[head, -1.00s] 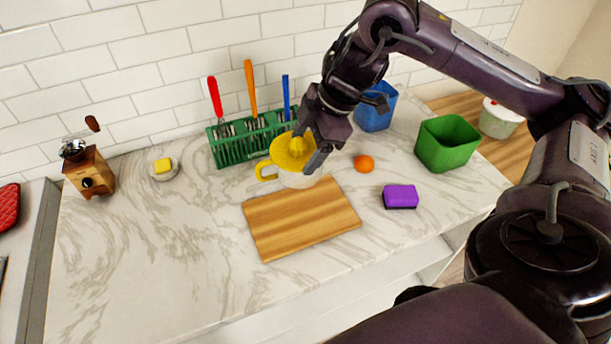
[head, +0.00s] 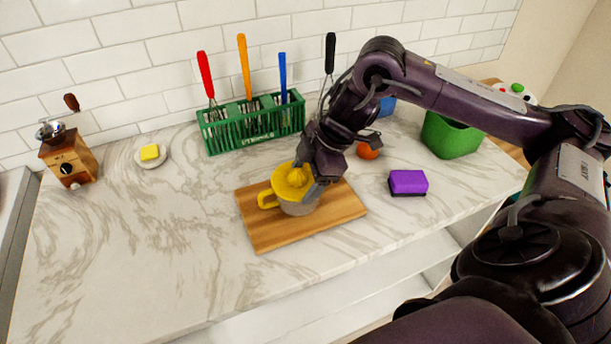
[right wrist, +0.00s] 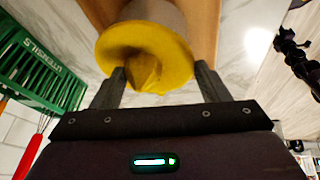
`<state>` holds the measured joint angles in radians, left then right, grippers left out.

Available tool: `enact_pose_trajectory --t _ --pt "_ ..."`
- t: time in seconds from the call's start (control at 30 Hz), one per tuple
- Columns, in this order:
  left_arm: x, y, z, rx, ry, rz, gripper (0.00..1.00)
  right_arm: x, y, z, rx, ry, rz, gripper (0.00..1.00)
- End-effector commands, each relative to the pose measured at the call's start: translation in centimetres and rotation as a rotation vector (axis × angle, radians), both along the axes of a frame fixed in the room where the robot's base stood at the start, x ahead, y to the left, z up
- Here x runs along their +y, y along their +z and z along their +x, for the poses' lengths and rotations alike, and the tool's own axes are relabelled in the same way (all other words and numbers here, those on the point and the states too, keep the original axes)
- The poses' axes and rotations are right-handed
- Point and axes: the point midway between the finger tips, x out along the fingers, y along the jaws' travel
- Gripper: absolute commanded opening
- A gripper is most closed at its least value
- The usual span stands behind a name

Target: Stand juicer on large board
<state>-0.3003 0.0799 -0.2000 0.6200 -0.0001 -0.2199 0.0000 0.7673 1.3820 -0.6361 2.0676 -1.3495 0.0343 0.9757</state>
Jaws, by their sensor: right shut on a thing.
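The juicer (head: 293,183) has a yellow top with a cone and handle above a pale base. It is upright over the back middle of the large wooden board (head: 270,235); I cannot tell whether its base touches the wood. My right gripper (head: 309,181) is shut on the juicer from its right side. In the right wrist view the yellow top of the juicer (right wrist: 146,45) lies between the fingers, with the board (right wrist: 203,28) behind it. My left gripper is not in view.
A green utensil rack (head: 250,127) stands behind the board. The counter's front left is clear.

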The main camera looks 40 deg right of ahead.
Motion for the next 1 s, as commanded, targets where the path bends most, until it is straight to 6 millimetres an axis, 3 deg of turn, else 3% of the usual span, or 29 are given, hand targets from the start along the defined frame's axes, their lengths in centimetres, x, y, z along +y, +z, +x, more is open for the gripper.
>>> enact_pose_trajectory --t 0.27,0.3,0.43,0.8,1.0 --pt "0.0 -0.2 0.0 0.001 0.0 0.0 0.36 0.0 -0.3 0.0 -0.001 0.0 0.001 0.26" --pt "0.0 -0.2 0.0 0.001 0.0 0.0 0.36 0.0 -0.2 0.0 -0.001 0.0 0.001 0.72" --pt "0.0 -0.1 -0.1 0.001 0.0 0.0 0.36 0.0 -0.2 0.0 0.0 0.0 0.001 0.9" --pt "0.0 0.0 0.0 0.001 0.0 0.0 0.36 0.0 0.3 0.0 -0.002 0.001 0.0 0.9" --pt "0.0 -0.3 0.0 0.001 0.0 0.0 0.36 -1.1 3.2 -0.9 -0.005 0.0 -0.002 0.9"
